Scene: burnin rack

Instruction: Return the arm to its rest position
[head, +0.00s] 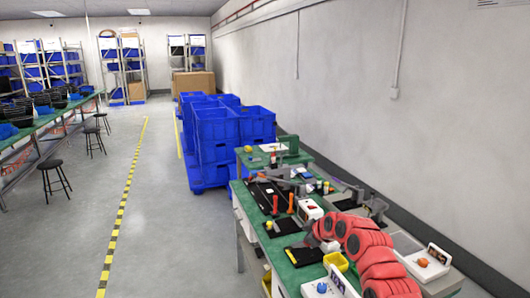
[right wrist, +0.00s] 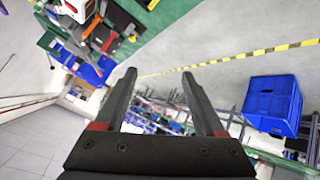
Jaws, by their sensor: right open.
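My right arm (head: 365,245), with red segments, reaches in from the lower right in the head view, over the green workbench (head: 248,211). Its dark gripper (head: 302,243) is small there and hard to tell from the black items around it. In the right wrist view the gripper (right wrist: 159,75) shows two dark fingers spread apart with nothing between them. It is tilted, with the floor and room beyond the fingers. My left gripper is not in view.
Tools, black trays and small devices crowd the workbench.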

